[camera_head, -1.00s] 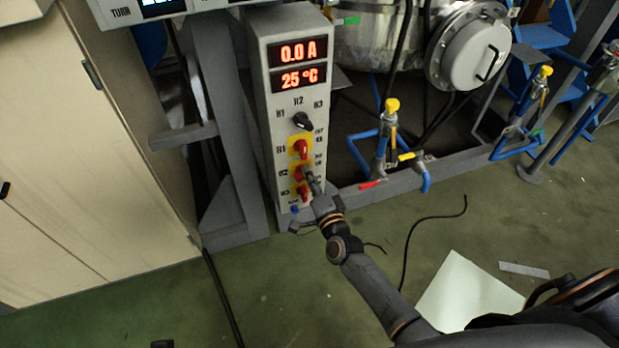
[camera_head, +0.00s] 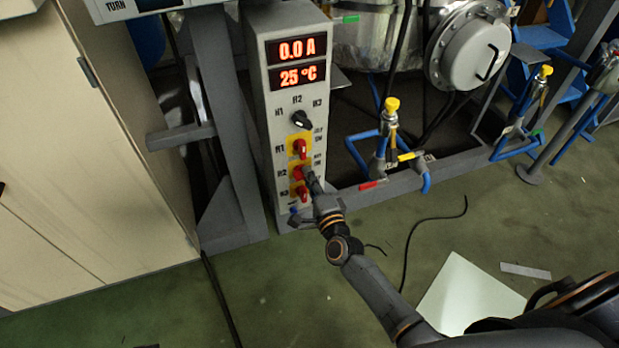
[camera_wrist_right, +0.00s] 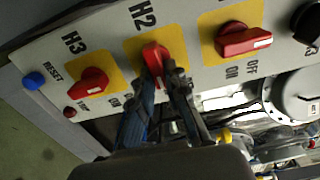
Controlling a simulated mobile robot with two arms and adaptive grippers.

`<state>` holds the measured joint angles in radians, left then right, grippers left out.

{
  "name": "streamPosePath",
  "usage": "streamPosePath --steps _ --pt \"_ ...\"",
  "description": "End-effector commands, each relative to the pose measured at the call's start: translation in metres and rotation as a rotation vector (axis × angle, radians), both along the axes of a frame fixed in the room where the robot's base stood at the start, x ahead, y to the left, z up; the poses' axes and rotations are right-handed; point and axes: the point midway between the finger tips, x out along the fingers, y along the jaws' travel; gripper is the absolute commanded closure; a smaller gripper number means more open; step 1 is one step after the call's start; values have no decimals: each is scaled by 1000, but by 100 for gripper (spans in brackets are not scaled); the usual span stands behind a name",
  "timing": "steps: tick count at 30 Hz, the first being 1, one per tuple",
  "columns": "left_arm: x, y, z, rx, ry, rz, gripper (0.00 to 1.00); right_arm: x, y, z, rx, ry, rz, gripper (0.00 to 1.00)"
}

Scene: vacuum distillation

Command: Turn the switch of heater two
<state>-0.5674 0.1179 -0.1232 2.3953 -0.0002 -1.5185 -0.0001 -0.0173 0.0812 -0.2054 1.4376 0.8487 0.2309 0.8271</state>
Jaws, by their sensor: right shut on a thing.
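The heater two switch, a red knob on a yellow plate marked H2, is on the front of the grey control panel (camera_head: 283,120). In the head view the red H2 knob (camera_head: 297,173) shows just left of my right gripper (camera_head: 309,182). In the right wrist view the H2 knob (camera_wrist_right: 154,55) sits between the fingertips of my right gripper (camera_wrist_right: 160,72), which is shut on it. The fingers cover part of the knob and its markings. My left gripper is not in view.
The red H1 knob (camera_wrist_right: 243,40) and H3 knob (camera_wrist_right: 90,84) flank H2 closely. A blue reset button (camera_wrist_right: 34,80) is at the panel's end. A black selector (camera_head: 301,120) and displays reading 0.0 A and 25 °C are above. Blue pipework with a yellow-capped valve (camera_head: 391,105) stands right.

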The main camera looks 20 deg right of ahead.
Motion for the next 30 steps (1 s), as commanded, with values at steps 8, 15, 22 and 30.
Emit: streamPosePath --steps 8,15,22,30 --pt "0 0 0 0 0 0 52 0 0 -1 3 2 -1 63" --pt "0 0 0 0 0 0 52 0 0 0 1 1 0 63" --pt "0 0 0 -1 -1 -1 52 -16 -1 -2 1 3 0 63" --pt "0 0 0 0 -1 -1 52 -74 -3 -2 1 4 0 63"
